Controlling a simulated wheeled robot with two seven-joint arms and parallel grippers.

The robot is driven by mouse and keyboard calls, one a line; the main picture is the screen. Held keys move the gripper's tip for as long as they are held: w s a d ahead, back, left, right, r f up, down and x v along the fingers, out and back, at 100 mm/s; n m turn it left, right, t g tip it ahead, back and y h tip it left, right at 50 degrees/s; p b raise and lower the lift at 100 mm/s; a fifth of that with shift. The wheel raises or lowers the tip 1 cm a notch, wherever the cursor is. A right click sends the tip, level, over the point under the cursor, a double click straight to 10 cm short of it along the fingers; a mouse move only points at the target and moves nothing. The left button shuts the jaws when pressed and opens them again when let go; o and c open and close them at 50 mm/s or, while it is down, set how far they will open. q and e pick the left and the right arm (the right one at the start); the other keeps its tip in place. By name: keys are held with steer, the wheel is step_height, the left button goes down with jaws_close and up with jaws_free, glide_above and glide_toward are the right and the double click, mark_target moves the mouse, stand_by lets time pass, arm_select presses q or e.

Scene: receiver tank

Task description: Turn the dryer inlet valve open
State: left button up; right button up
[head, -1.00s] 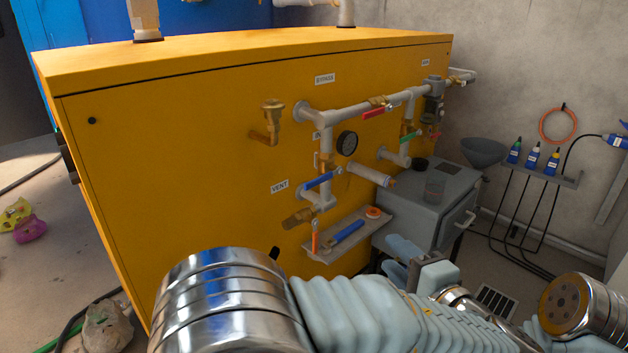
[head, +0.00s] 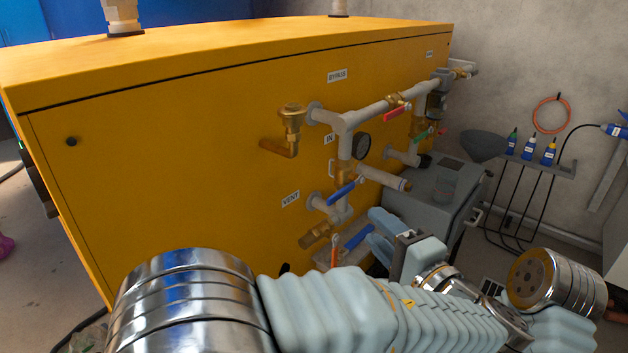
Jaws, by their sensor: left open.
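The pipework on the yellow cabinet has an IN label (head: 330,138). Below it, a blue lever (head: 341,192) sits on the vertical pipe at a brass valve body (head: 345,170). The lever slants across the pipe, lower at its left end. I take it for the dryer inlet valve handle. My left gripper (head: 373,230) is open and empty, to the right of and below the blue lever, apart from it. Its fingers point left toward the pipework and partly hide the small shelf. My right gripper is not in view.
A red lever (head: 396,114) is on the bypass pipe and a green lever (head: 421,136) is farther right. A gauge (head: 361,146) and a pipe stub (head: 383,177) stick out near the blue lever. A grey cabinet (head: 428,205) stands behind my gripper.

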mark_target(341, 196)
arm_select(q)
steer(key=p+x, duration=0.1)
steer(key=x, duration=1.3)
steer(key=shift+w+a, duration=0.1)
steer(key=shift+w, duration=0.1)
jaws_close()
